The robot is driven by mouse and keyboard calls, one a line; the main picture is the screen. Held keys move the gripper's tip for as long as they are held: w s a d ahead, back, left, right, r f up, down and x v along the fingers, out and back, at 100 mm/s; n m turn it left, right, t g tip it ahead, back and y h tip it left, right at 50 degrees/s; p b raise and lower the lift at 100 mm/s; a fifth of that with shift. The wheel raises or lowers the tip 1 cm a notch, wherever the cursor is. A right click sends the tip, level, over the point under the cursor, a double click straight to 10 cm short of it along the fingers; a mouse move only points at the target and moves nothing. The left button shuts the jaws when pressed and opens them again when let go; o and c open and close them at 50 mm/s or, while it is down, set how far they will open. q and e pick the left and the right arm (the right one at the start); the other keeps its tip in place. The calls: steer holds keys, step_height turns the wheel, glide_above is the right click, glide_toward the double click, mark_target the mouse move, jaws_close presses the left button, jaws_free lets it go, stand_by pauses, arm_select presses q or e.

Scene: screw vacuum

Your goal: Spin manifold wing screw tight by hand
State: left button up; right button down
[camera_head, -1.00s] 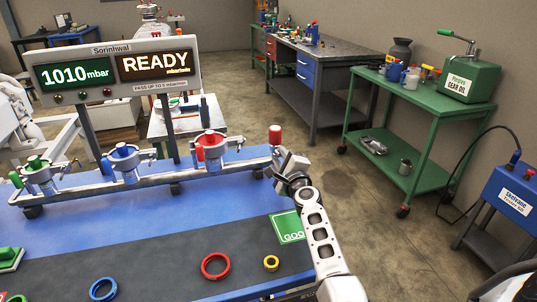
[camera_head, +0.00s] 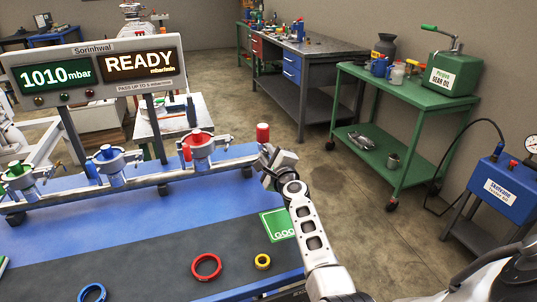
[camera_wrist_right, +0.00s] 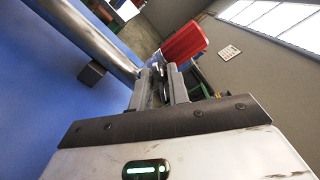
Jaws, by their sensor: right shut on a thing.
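The metal manifold pipe (camera_head: 120,185) runs along the back of the blue table, with green, blue and red clamp ports on it. A red cylinder (camera_head: 263,132) stands at its right end; it looms large in the wrist view (camera_wrist_right: 184,43). My right gripper (camera_head: 270,158) is at this end, just below and right of the red cylinder. In the wrist view its fingers (camera_wrist_right: 162,82) are closed together beside the pipe's end (camera_wrist_right: 100,40). The wing screw between them is mostly hidden, and its angle cannot be told. My left gripper is out of view.
The display (camera_head: 95,68) reads 1010 mbar and READY. Red (camera_head: 206,267), yellow (camera_head: 262,261) and blue (camera_head: 91,293) rings lie on the dark mat, near a green GOOD pad (camera_head: 278,226). A green cart (camera_head: 398,120) stands well to the right.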

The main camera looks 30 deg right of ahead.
steer(key=m, duration=0.4)
steer(key=shift+r+m+p, duration=0.1)
steer(key=shift+m+p, duration=0.25)
steer(key=shift+m, duration=0.05)
steer(key=m, duration=0.3)
steer(key=shift+m+p, duration=0.3)
steer(key=shift+p, duration=0.05)
steer(key=shift+m, duration=0.9)
steer(key=m+p, duration=0.1)
steer(key=m, duration=0.2)
steer(key=shift+m+p, duration=0.65)
steer(key=shift+m, duration=1.65)
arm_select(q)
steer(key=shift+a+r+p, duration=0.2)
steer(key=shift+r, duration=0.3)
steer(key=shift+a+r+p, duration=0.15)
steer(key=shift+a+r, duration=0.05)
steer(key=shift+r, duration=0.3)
arm_select(e)
steer(key=shift+m, duration=0.4)
